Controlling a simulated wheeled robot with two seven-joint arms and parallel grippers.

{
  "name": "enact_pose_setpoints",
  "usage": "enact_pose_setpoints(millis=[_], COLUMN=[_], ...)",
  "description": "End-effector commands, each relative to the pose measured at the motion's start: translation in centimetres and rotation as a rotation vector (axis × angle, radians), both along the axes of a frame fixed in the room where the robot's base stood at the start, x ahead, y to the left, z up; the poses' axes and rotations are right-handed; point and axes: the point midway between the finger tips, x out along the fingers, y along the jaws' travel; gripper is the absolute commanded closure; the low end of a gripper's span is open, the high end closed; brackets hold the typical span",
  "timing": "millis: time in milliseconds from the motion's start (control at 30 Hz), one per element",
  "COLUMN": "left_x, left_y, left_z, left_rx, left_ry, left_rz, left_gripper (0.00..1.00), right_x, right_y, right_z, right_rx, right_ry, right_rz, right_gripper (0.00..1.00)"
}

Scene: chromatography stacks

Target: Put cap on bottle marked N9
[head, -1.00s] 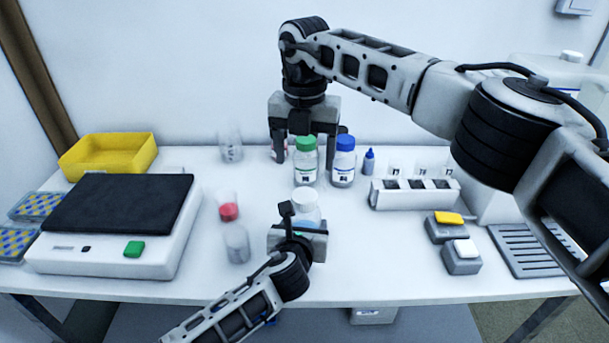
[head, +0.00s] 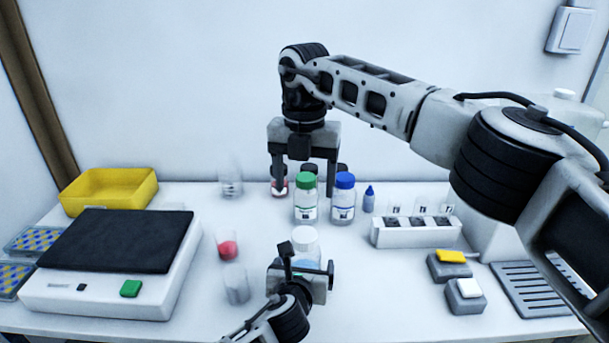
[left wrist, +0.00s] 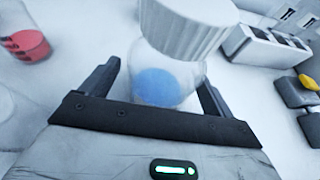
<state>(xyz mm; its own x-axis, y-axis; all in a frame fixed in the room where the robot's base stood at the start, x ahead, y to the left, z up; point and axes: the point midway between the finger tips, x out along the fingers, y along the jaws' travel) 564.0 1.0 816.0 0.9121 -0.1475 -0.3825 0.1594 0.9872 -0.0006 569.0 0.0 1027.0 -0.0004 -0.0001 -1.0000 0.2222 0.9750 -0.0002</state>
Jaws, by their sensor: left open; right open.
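A clear container with blue contents and a ribbed white cap (head: 305,236) stands at the front middle of the table. In the left wrist view its white cap (left wrist: 185,22) sits above the blue contents (left wrist: 160,87). My left gripper (head: 303,268) is open, with one finger on each side of this container. My right gripper (head: 305,190) is open above the back of the table. No N9 marking is readable.
Two clear beakers, one with red contents (head: 228,249), stand left of my left gripper. A balance (head: 110,285) and yellow bin (head: 108,190) are at left. A white rack (head: 416,233), small blue-capped dropper (head: 369,199) and two button boxes (head: 450,265) are at right.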

Motion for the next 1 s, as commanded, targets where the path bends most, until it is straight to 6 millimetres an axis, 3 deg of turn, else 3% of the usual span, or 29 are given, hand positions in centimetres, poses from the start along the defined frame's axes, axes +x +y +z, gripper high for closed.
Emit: enact_pose_setpoints(millis=[167,600,800,1000], left_x=[-2.3,-11.6,-13.8,-14.4], left_y=[0.4,1.9,2.2,2.3], left_z=[1.1,4.8,5.8,6.0], left_rx=[0.001,0.0,0.001,0.001], left_ry=[0.001,0.002,0.001,0.001], left_rz=[-0.001,-0.002,-0.001,0.0], left_gripper=[0.12,0.12,0.12,0.12], right_x=[0.0,0.0,0.0,0.0], right_y=[0.0,0.0,0.0,0.0], right_z=[0.8,2.2,2.3,2.3], right_rx=[0.0,0.0,0.0,0.0], right_ry=[0.0,0.0,0.0,0.0], right_rz=[0.0,0.0,0.0,0.0], right_gripper=[0.29,0.29,0.29,0.29])
